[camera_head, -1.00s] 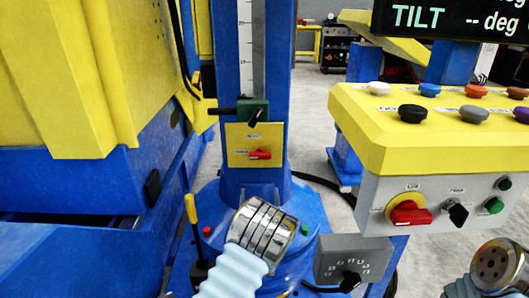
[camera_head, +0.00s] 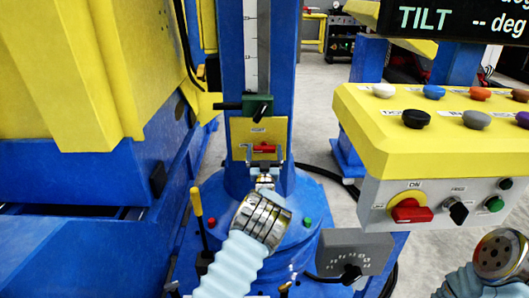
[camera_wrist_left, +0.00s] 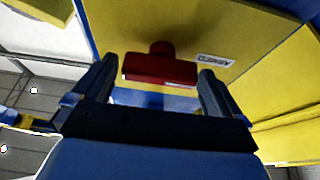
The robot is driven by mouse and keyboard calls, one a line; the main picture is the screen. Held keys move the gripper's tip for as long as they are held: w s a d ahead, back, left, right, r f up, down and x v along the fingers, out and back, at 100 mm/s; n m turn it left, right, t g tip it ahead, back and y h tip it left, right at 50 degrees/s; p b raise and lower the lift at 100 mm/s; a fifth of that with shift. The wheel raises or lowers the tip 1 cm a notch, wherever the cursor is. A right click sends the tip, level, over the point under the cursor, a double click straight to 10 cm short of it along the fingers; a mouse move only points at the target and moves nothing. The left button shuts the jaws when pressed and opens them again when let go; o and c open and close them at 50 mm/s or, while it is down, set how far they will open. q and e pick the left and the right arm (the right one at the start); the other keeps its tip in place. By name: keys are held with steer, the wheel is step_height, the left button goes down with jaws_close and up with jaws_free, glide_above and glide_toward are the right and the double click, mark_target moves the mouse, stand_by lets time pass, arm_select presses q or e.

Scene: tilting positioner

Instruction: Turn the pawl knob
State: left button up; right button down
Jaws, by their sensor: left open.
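The pawl knob appears to be the red bar-shaped knob (camera_head: 264,148) on a yellow plate (camera_head: 241,133) on the blue column. In the left wrist view the red knob (camera_wrist_left: 160,70) lies crosswise between the two dark fingers, with a printed label (camera_wrist_left: 215,60) to its right. My left gripper (camera_head: 264,156) is open in front of the plate, one finger to each side of the knob. In the left wrist view my left gripper (camera_wrist_left: 158,72) shows gaps beside the knob; I cannot tell how deep the fingers reach. My right gripper is out of view; only its wrist end shows at lower right.
A green clamp (camera_head: 258,106) with a dark handle sits on the column just above the plate. A yellow-handled lever (camera_head: 196,203) stands left of my left arm. A grey dial box (camera_head: 350,250) and the yellow button console (camera_head: 440,130) are to the right.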

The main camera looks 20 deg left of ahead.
arm_select(q)
steer(key=c, duration=0.8)
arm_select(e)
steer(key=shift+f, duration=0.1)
